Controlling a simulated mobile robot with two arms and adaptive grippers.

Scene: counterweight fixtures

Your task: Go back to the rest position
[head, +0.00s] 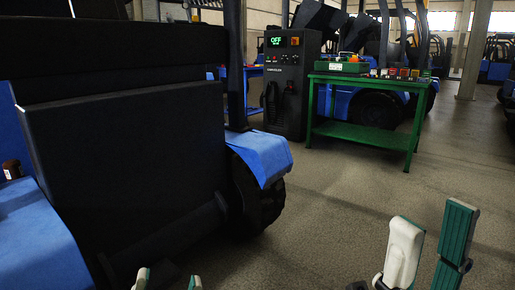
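My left gripper (168,281) shows only its two fingertips at the bottom edge, left of the middle. The tips stand apart with nothing visible between them; the rest of it is below the frame. My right gripper (431,235) is at the bottom right. Its two fingers, one with a pale face and one with a green ribbed face, point upward and stand apart. It is empty, over the floor.
A dark counterweight block (130,150) on a blue vehicle (260,155) fills the left side. A black charger cabinet (287,90) reading "OFF" stands behind. A green table (365,133) with small coloured items stands at the back right. The floor (340,215) between is clear.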

